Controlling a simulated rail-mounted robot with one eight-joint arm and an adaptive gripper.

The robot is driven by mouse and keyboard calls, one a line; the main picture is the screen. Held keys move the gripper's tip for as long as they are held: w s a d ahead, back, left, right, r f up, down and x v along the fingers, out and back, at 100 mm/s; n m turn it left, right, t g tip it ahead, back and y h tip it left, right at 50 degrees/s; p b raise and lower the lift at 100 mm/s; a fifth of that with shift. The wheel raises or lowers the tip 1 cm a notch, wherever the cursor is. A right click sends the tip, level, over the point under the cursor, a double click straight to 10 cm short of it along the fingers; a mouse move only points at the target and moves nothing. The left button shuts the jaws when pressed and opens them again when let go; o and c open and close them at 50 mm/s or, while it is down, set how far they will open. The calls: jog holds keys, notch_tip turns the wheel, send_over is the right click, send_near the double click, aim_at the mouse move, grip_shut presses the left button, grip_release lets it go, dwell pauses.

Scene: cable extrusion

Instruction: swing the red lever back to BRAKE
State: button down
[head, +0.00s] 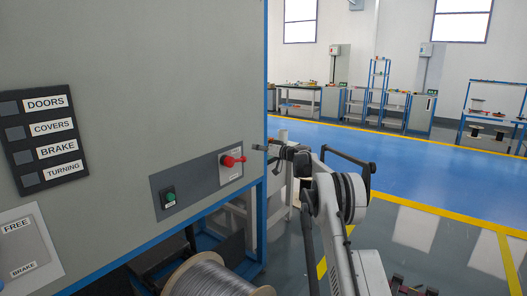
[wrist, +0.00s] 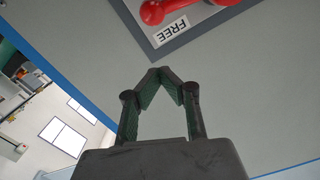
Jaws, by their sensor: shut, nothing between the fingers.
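The red lever (head: 235,160) is mounted on a small light plate on the grey cabinet's side, and its knob points right in the head view. In the wrist view the red lever (wrist: 153,12) shows at the top edge, partly cut off, beside a FREE label (wrist: 171,30). My gripper (head: 256,147) is just right of the lever in the head view, apart from it. In the wrist view my gripper (wrist: 166,74) has its fingertips together, empty, below the FREE label. I cannot read the lever plate's labels in the head view.
A green button (head: 170,197) sits left of the lever. A DOORS, COVERS, BRAKE and TURNING panel (head: 43,137) and a FREE/BRAKE plate (head: 20,246) are farther left. A wire spool (head: 218,277) stands below. Open blue floor (head: 400,155) lies to the right.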

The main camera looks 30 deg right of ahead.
jog(key=shift+w+a+f+b, duration=0.15)
jog(key=shift+w+a+f, duration=0.55)
jog(key=shift+f, duration=0.25)
jog(key=shift+w+a+f+b, duration=0.15)
jog(key=shift+w+a+f, duration=0.45)
jog(key=shift+a+f, duration=0.3)
jog(key=shift+f, duration=0.1)
